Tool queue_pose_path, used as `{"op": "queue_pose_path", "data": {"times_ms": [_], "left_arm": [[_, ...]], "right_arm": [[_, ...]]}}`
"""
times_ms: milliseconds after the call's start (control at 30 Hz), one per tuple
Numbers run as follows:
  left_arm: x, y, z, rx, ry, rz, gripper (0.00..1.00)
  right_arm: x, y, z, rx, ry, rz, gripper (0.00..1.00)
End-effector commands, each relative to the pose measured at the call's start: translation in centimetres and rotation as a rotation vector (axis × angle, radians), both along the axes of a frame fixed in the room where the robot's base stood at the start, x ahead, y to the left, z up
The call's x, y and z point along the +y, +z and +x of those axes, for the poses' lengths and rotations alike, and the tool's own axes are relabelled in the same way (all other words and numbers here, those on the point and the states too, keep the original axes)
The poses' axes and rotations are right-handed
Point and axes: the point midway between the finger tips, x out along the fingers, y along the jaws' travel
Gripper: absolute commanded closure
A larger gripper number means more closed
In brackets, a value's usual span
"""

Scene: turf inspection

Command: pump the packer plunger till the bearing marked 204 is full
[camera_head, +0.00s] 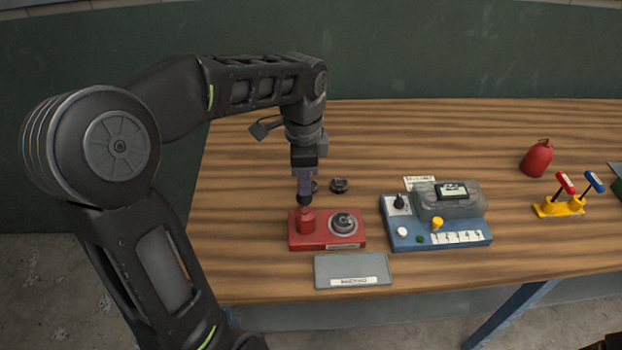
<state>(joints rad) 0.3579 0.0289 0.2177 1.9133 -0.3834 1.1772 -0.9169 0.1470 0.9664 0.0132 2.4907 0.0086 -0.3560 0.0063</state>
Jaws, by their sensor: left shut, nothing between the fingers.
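The red packer (299,240) sits near the front edge of the wooden table, with a label on its front right. Its plunger (306,222) is the red upright part on the left, with a dark top. A round metal bearing (344,223) lies on the packer's right side; I cannot read any marking on it. My left gripper (304,200) points down right above the plunger, shut and empty, its tip at or touching the plunger top. Two dark bearings (339,185) lie behind the packer, one partly hidden by my gripper.
A grey labelled tray (325,272) lies in front of the packer. A blue device (408,240) with knobs and a grey block stands to the right. Farther right are a red canister (537,158) and a yellow holder (560,207) with red and blue handled tools.

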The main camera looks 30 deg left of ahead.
Motion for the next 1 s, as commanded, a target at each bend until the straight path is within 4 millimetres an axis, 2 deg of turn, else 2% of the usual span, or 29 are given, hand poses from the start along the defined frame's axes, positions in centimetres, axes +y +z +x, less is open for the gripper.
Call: {"op": "queue_pose_path", "data": {"times_ms": [367, 600, 1000], "left_arm": [[0.1, -0.2, -0.1, -0.001, 0.000, 0.001, 1.00], [0.1, -2.7, 0.0, -0.001, -0.001, -0.001, 1.00], [-0.1, -2.4, -0.2, 0.006, 0.000, -0.003, 1.00]], "right_arm": [[0.0, -0.2, 0.0, -0.001, 0.001, 0.001, 0.64], [0.1, -1.7, 0.2, -0.006, 0.002, 0.005, 0.64], [0.1, -1.2, 0.2, -0.005, 0.003, 0.004, 0.64]]}}
